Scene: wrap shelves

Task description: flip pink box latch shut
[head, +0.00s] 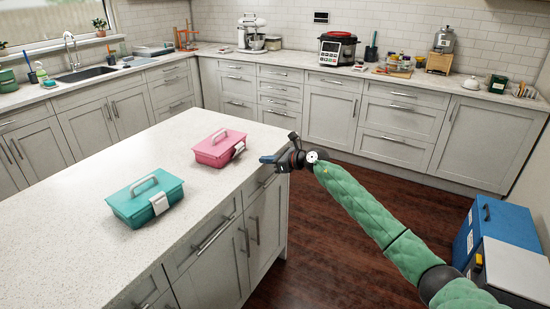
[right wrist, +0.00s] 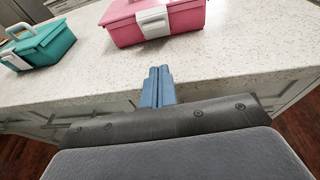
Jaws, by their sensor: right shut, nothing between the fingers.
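The pink box (head: 219,150) stands upright on the island counter with its lid down and a handle on top. Its white latch (head: 239,149) is on the side facing my right gripper; I cannot tell whether it is fastened. In the right wrist view the pink box (right wrist: 125,27) is at the top, with the latch (right wrist: 154,23) just beyond the fingertips. My right gripper (head: 264,160) is shut and empty at the counter's edge, apart from the box. Its blue fingers (right wrist: 158,72) point toward the latch. My left gripper is not in view.
A teal box (head: 137,205) with a white latch stands nearer on the same counter (head: 80,240). Clear surface lies around both boxes. A blue and white chest (head: 487,230) is on the floor at the right. Appliances line the back counter.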

